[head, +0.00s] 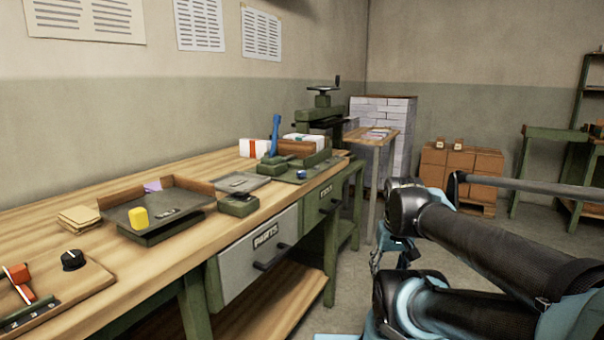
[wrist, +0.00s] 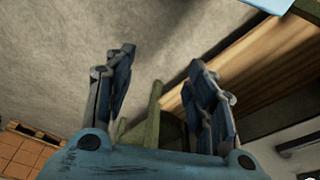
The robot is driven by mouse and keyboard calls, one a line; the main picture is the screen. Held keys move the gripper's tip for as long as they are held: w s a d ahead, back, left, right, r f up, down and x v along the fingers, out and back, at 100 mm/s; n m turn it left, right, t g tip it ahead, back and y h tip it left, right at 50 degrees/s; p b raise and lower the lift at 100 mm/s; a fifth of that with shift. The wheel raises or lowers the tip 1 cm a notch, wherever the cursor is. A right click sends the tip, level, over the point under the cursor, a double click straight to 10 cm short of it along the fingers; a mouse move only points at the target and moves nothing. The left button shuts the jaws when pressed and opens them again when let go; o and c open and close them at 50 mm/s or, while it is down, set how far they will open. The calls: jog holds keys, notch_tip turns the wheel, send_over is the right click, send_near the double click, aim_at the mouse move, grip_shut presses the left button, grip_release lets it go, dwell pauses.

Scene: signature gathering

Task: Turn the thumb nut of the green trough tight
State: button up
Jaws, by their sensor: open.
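A green trough-like fixture (head: 318,159) stands at the far end of the workbench in the head view. It holds a brown block and white paper bundles, and a blue lever (head: 275,135) stands up at its left end. A small blue knob (head: 302,174) sits low at its front; I cannot tell whether this is the thumb nut. My gripper (wrist: 163,85) is open and empty in the wrist view, its two fingers apart over the floor. The fixture is not in the wrist view.
The wooden workbench (head: 178,250) runs along the left wall, with a drawer unit (head: 262,247) below. A dark tray (head: 190,203) with a yellow piece (head: 138,217) is nearer. A small side table (head: 372,138) stands beyond.

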jog(key=w+a+r+n, duration=0.35)
jog(key=w+r, duration=0.65)
jog(key=r, duration=0.5)
notch_tip(320, 180, up, 21)
jog(key=n+g, duration=0.2)
jog(key=n, duration=0.5)
send_over(301, 171)
notch_tip(301, 171, down, 18)
jog(key=shift+r, duration=0.2)
jog(key=c, duration=1.1)
